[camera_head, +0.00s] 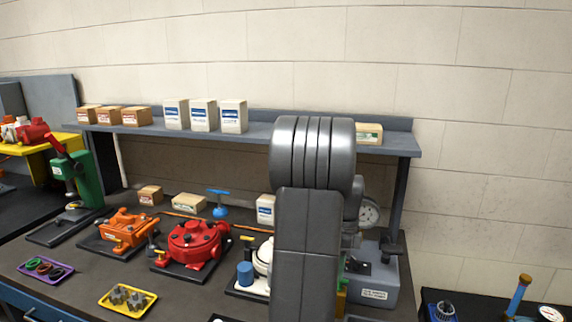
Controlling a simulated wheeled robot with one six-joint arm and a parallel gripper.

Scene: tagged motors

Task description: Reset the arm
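My arm stands upright in the right half of the head view, with its grey links rising in front of the workbench. My gripper does not show in this view. The tagged motors sit on the dark bench: an orange motor (126,228), a red motor (196,243) in the middle, and a white motor (262,258) partly hidden behind my arm.
A grey shelf (250,132) with several boxes runs above the bench. A yellow tray (128,312) and a purple tray (45,283) lie near the front edge. A green press (88,180) stands at left. A grey gauge unit (376,280) is right of my arm.

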